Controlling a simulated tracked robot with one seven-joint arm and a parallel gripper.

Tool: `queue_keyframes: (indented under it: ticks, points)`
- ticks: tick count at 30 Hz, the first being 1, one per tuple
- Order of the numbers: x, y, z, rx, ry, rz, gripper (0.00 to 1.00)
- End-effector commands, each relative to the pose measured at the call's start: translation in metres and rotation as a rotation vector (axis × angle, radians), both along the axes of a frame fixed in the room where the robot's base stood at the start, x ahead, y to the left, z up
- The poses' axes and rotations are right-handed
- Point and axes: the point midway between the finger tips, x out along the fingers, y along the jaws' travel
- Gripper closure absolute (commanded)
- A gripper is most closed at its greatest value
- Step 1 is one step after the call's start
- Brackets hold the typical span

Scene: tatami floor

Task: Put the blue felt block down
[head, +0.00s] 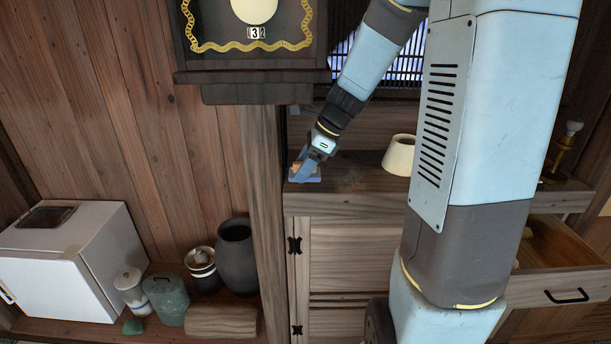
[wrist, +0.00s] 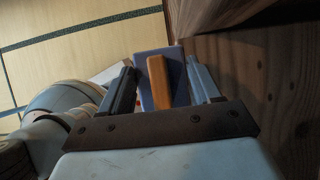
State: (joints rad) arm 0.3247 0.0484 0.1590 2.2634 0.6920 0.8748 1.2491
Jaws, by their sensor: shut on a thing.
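The blue felt block (wrist: 147,62) is between the two fingers of my gripper (wrist: 162,85) in the wrist view. An upright orange-tan strip (wrist: 160,80) stands against its face. In the head view my gripper (head: 308,167) points down at the left end of the wooden cabinet top (head: 350,182). The blue block (head: 308,179) shows below the fingers, close to the cabinet's front left edge, with a bit of orange beside it. My gripper is shut on the block. I cannot tell whether the block touches the cabinet top.
A cream tapered pot (head: 399,155) stands on the cabinet top to the right. A wooden post (head: 262,200) rises just left of the cabinet. An open drawer (head: 565,270) juts out at right. A white box (head: 65,255) and several jars stand at lower left.

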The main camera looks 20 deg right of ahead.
Motion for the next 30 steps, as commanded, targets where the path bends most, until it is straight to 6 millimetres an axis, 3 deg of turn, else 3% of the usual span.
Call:
queue_keyframes:
  ticks: [3,12,18,26,30]
  points:
    - [0.023,-0.007,0.0,0.001,0.001,0.0,0.7]
    - [0.064,-0.02,-0.003,0.002,0.002,0.0,0.7]
    - [0.062,-0.02,-0.026,0.002,0.002,0.0,0.7]
    - [0.061,-0.02,-0.041,0.001,0.002,0.0,0.7]
    - [0.061,-0.02,-0.059,0.001,0.004,-0.001,0.7]
